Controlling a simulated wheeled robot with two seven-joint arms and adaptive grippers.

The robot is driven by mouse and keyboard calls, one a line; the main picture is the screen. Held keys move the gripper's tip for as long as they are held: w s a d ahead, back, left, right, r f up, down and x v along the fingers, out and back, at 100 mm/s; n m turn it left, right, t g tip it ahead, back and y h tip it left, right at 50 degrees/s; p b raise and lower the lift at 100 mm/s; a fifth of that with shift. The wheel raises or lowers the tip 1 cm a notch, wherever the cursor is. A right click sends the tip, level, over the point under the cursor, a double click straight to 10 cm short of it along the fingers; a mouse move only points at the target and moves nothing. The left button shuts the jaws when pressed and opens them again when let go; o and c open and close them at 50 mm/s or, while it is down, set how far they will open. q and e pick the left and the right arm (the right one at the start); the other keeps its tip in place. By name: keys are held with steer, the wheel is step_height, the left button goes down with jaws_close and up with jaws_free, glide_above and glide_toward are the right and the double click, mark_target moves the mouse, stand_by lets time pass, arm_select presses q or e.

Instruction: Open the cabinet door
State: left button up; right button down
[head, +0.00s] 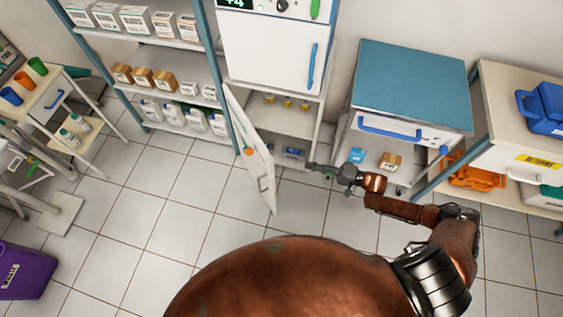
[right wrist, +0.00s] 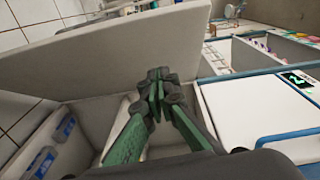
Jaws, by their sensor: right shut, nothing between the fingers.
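The cabinet's shelf (head: 284,119) shows through the opening, with small yellow items and a box inside. My right gripper (head: 315,167) is at the right of the opening, apart from the door in the head view. In the right wrist view the gripper's green fingers (right wrist: 158,80) are together and empty, in front of the pale door panel (right wrist: 125,58); I cannot tell whether they touch it. My left gripper is out of view.
A white upper door (head: 268,55) with a blue handle is shut above the opening. A blue-topped cart (head: 412,82) stands right of the cabinet, near my right arm. Stocked shelves (head: 180,62) stand to the left. The tiled floor (head: 165,200) in front is clear.

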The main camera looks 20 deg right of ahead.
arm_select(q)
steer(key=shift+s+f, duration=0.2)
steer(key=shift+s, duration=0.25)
arm_select(e)
steer(key=w+a+r+y, duration=0.1)
steer(key=w+a, duration=0.3)
steer(key=a, duration=0.7)
steer(key=shift+w+a+r+g, duration=0.3)
steer(key=shift+a+r, duration=0.05)
steer(key=shift+r, duration=0.3)
steer(key=shift+a, duration=0.1)
